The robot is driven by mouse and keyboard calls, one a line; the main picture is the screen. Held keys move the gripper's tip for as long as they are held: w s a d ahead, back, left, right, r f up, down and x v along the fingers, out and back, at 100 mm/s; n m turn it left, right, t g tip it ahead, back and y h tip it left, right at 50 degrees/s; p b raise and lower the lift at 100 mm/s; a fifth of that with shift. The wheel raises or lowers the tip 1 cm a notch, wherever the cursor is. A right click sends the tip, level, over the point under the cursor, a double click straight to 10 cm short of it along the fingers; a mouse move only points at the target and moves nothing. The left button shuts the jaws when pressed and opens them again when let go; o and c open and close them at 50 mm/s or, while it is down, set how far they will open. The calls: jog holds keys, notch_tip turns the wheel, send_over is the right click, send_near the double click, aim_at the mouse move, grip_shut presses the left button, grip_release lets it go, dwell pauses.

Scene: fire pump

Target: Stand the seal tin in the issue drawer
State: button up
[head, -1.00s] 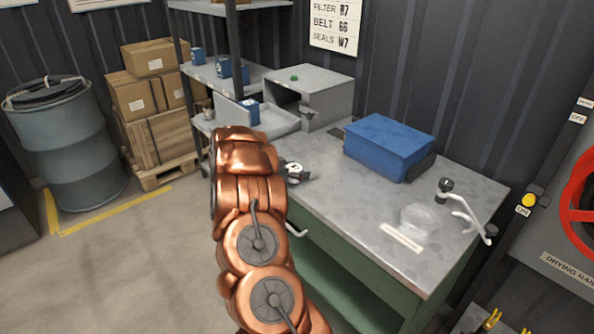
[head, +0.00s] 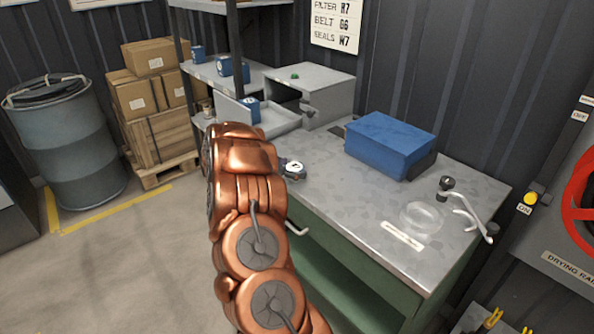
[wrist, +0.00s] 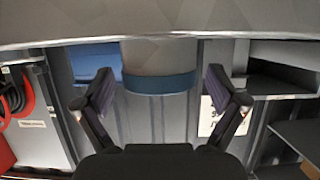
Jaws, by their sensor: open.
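A small round tin with a white top (head: 293,167) stands near the left edge of the bench in the head view, taken here as the seal tin. In the wrist view, a pale cylinder with a blue band (wrist: 160,58) lies between and beyond the fingertips. My gripper (wrist: 160,85) is open, with a finger either side and gaps between fingers and cylinder. In the head view my copper arm hides most of the gripper. An open grey drawer (head: 284,124), seemingly the issue drawer, sticks out left of a grey cabinet (head: 325,95).
A blue box (head: 390,143) stands on the bench (head: 350,200), with a clear dish (head: 420,216) and a tap-like fitting (head: 465,205) to the right. A blue tin (head: 250,108) shows at the drawer's left part. Shelving (head: 228,75) stands behind; the bench middle is clear.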

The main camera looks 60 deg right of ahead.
jog(key=b+v, duration=0.2)
jog(key=v, duration=0.7)
jog(key=shift+a, duration=0.4)
